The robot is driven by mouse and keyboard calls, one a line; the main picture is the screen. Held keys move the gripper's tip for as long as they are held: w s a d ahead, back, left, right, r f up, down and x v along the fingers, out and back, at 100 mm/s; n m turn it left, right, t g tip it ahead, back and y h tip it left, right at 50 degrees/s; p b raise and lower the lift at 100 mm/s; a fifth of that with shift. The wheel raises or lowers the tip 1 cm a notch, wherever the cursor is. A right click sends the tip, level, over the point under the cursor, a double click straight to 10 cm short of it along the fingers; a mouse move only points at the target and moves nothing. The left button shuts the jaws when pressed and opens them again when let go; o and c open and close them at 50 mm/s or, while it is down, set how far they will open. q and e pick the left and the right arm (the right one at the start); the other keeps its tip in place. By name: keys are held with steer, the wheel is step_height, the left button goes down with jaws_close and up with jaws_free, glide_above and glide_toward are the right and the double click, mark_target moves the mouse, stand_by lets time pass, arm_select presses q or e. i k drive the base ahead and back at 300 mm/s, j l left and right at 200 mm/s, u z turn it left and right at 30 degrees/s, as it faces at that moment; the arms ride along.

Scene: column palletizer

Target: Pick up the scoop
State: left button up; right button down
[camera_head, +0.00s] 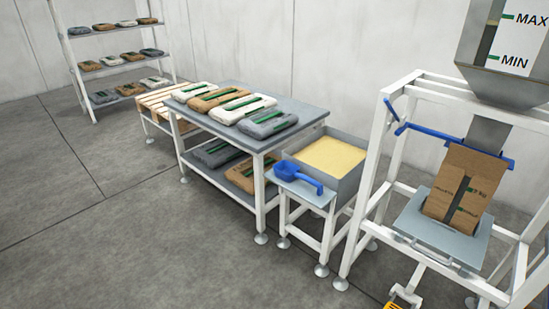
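The blue scoop (290,171) lies on a small grey shelf (314,196) at the front of a stand. Its bowl is toward the left and its handle points to the lower right. Directly behind it is an open grey bin (348,187) filled with yellow granular material (333,156). Neither of my grippers shows in the head view.
A table (291,109) with several bags stands left of the bin. At right, a white filling frame (378,177) holds a brown bag (461,184) under a hopper (503,50). A shelf rack (72,54) stands at the back left. The left floor (90,220) is clear.

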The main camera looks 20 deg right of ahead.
mark_target(287, 172)
steer(key=i+j+z, duration=0.1)
steer(key=i+z, duration=0.3)
steer(key=i+j+z, duration=0.25)
steer(key=i+z, duration=0.15)
steer(key=i+j+z, duration=0.75)
steer(key=k, duration=0.1)
